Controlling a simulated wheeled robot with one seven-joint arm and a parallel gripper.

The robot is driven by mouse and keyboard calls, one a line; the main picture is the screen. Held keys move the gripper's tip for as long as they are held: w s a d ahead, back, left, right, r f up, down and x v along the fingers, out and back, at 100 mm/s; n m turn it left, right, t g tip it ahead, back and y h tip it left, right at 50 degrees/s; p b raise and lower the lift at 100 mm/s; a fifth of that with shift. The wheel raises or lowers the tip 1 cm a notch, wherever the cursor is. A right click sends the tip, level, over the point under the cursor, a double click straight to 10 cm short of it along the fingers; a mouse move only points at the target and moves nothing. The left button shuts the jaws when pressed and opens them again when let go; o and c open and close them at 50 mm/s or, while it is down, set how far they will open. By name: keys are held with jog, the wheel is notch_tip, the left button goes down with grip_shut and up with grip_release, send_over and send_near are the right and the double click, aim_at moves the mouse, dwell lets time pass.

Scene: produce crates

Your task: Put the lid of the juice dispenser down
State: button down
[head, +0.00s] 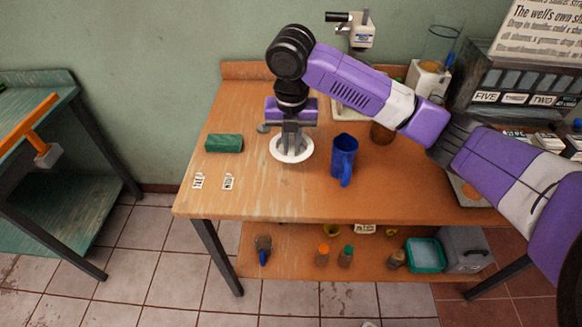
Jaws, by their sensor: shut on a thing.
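A round white lid (280,154) shows in the head view at or just above the wooden table, left of the table's middle. My gripper (291,140) points straight down over the lid's centre and is shut on it. The fingers cover the middle of the lid, so the part they grip is hidden. I cannot tell whether the lid's underside touches the tabletop. A white machine with a clear upper container (430,78), perhaps the juice dispenser, stands at the back right, partly behind my arm.
A blue pitcher (343,157) stands right of the lid. A dark green block (224,143) lies to its left, with two small cards (228,183) in front. The wooden table (270,200) is bare along its front. Bottles and a teal bin (425,255) occupy the lower shelf.

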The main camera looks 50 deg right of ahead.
aim_at(292, 176)
notch_tip(292, 176, down, 10)
jog(key=shift+p, duration=0.45)
jog(key=shift+f, duration=0.1)
jog(key=c, duration=1.4)
grip_release()
jog(key=shift+c, duration=0.2)
jog(key=r, duration=0.8)
jog(key=s+a+r+b, duration=0.1)
jog(key=r, duration=0.3)
jog(key=shift+a+r, duration=0.1)
